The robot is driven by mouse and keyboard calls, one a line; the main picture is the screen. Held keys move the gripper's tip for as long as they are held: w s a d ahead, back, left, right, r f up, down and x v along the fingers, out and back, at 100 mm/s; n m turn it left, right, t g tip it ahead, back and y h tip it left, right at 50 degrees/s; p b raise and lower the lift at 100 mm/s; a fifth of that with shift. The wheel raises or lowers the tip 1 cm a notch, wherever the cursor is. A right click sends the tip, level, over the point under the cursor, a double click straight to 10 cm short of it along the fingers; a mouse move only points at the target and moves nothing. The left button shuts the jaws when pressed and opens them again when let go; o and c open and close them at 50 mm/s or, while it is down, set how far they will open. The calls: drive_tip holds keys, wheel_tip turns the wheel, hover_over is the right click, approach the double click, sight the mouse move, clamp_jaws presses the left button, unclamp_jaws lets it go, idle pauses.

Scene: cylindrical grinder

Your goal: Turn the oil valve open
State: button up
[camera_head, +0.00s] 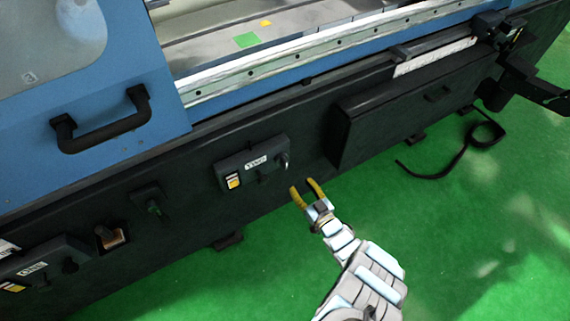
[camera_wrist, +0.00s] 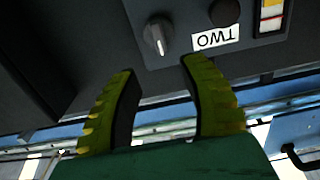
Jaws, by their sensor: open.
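My gripper (camera_head: 302,186) has two yellow fingers, open and empty. It is just below and right of a dark control box (camera_head: 236,171) with a white label on the machine's front. The knob also shows at the box's right end in the head view (camera_head: 283,160).
A small fitting with a green part (camera_head: 153,208) and a brownish one (camera_head: 111,238) sit left of the box. Another labelled box (camera_head: 42,270) is further left. A dark housing (camera_head: 390,120) juts out at right. The green floor (camera_head: 480,240) is mostly clear.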

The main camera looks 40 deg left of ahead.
sight(287, 165)
drive_tip(key=b+x, duration=0.3)
drive_tip(key=x, duration=0.8)
drive_tip(key=shift+a+f, duration=0.1)
clamp_jaws()
